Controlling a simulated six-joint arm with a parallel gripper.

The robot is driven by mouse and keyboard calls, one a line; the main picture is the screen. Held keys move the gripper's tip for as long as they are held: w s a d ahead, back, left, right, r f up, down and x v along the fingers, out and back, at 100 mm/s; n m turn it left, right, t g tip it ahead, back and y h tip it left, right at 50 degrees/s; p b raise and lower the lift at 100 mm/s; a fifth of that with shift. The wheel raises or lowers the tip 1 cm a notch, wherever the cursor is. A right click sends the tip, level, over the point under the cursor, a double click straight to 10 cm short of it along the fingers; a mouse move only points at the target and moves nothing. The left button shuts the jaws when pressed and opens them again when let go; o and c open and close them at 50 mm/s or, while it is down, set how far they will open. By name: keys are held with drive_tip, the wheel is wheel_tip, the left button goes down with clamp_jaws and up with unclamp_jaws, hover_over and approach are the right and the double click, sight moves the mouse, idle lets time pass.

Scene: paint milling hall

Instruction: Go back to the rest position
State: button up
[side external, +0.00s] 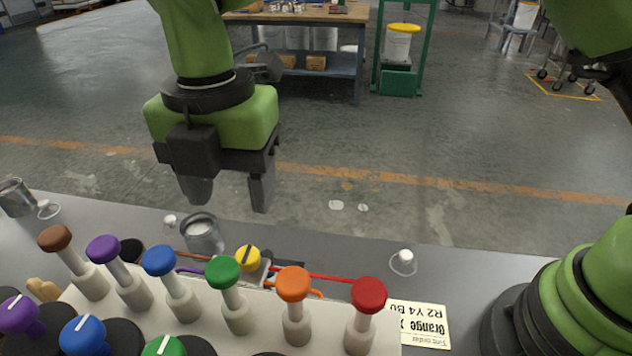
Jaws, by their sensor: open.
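My gripper (229,196) hangs from my green arm at the upper left of the side external view. Its two dark fingers point down and stand apart, with nothing between them. It is above the bench, higher than the metal can (202,234) and the coloured knobs. Part of my arm is cut off by the top edge.
A white panel (140,322) with several upright coloured knobs, such as the red knob (369,295), fills the front. A yellow-topped knob (248,258) is behind it. A label card (420,325) lies on the grey bench (470,275). Another can (15,197) stands far left.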

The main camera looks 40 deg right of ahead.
drive_tip(key=s+d+r+m+t+y, duration=0.2)
drive_tip(key=s+d+r+m, duration=0.1)
drive_tip(key=d+r+m, duration=0.95)
drive_tip(key=s+d+f+m+t, duration=0.2)
drive_tip(key=s+d+m+t, duration=0.3)
drive_tip(key=s+d+m, duration=0.7)
drive_tip(key=m, duration=0.7)
drive_tip(key=shift+f, duration=0.15)
